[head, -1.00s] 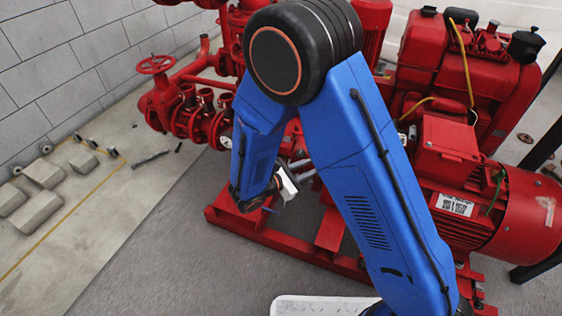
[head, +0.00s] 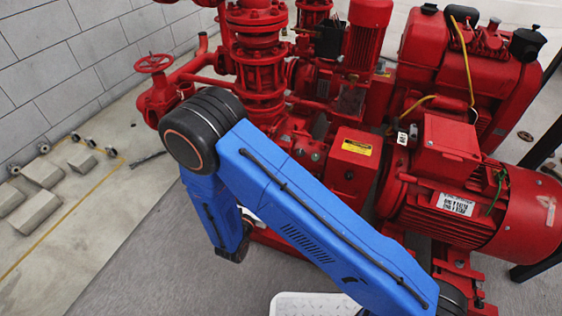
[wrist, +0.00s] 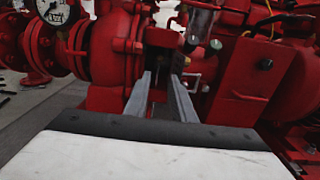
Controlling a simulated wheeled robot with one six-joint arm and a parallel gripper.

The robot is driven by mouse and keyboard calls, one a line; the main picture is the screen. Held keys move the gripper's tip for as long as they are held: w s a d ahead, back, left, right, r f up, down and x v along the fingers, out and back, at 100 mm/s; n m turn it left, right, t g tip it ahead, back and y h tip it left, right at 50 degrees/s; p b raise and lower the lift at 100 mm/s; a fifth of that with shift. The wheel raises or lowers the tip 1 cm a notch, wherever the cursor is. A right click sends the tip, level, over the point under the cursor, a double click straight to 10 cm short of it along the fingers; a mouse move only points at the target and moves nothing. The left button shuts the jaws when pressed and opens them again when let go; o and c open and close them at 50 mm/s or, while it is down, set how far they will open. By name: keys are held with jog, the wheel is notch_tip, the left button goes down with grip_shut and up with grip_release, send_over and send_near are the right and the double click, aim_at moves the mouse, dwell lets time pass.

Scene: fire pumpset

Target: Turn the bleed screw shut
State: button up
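The red pump (wrist: 112,48) fills the middle of the wrist view, and the same red pumpset (head: 257,75) stands behind my arm in the head view. My gripper (wrist: 161,76) points at the pump casing with its two grey fingers apart. A dark upright part shows in the gap between them, and I cannot tell whether it lies within the fingers' reach. A small pale bent fitting (wrist: 194,81) is just right of the fingertips. I cannot tell which small fitting is the bleed screw.
A round pressure gauge (wrist: 53,10) is at the upper left of the wrist view. In the head view, a red handwheel (head: 154,64) is at left and a red motor (head: 450,205) at right. Concrete blocks (head: 42,173) lie on the left floor.

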jog(key=x, duration=1.5)
jog(key=shift+w, duration=0.2)
jog(key=shift+d, duration=0.1)
grip_shut()
